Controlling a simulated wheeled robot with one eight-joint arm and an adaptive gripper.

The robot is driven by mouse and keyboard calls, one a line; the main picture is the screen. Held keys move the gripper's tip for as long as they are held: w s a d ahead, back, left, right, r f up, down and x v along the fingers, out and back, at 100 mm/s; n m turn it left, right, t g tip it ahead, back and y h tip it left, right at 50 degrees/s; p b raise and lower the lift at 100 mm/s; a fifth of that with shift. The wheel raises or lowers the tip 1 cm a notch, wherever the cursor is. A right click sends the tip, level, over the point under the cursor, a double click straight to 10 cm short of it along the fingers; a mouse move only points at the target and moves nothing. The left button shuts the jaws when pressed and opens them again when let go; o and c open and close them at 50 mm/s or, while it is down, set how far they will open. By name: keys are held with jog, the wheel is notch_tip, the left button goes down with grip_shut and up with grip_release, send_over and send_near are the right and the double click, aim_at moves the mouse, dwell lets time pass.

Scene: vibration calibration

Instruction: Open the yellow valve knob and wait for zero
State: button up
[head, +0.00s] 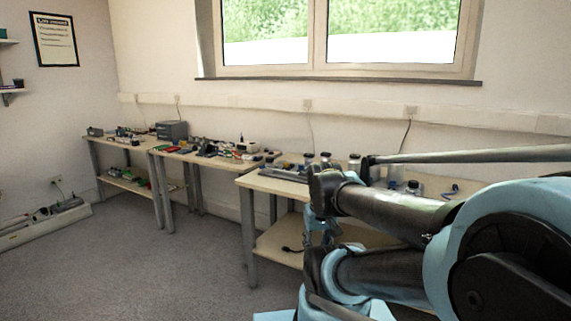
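I cannot make out a yellow valve knob or any zero display in the head view. My own arm, with dark links and light-blue joints, fills the right side and hides much of the nearest bench (252,181). I cannot pick out my gripper or its fingers in this view. Several small items, among them jars with dark lids (324,157), stand at the back of the nearest bench, partly behind my arm.
Two more benches stand along the wall, the middle one (160,153) and the far one (92,139), with small devices on top. A grey box (172,131) sits near their junction. A white floor unit (45,226) lies at left. The carpet (150,270) is clear.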

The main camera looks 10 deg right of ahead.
jog(key=o, duration=0.3)
jog(key=shift+s+r, duration=0.1)
jog(key=shift+r, duration=0.05)
jog(key=w+r+n+g, duration=0.1)
jog(key=w+r+n, duration=0.1)
jog(key=w+r, duration=1.35)
jog(key=w+r+n, duration=0.3)
jog(key=w+r, duration=0.9)
jog(key=w, duration=0.6)
jog(key=n+g, duration=0.1)
jog(key=n, duration=0.5)
send_over(286, 165)
notch_tip(286, 165, down, 7)
jog(key=f, duration=1.6)
jog(key=shift+w+f, duration=0.25)
jog(key=shift+w, duration=0.1)
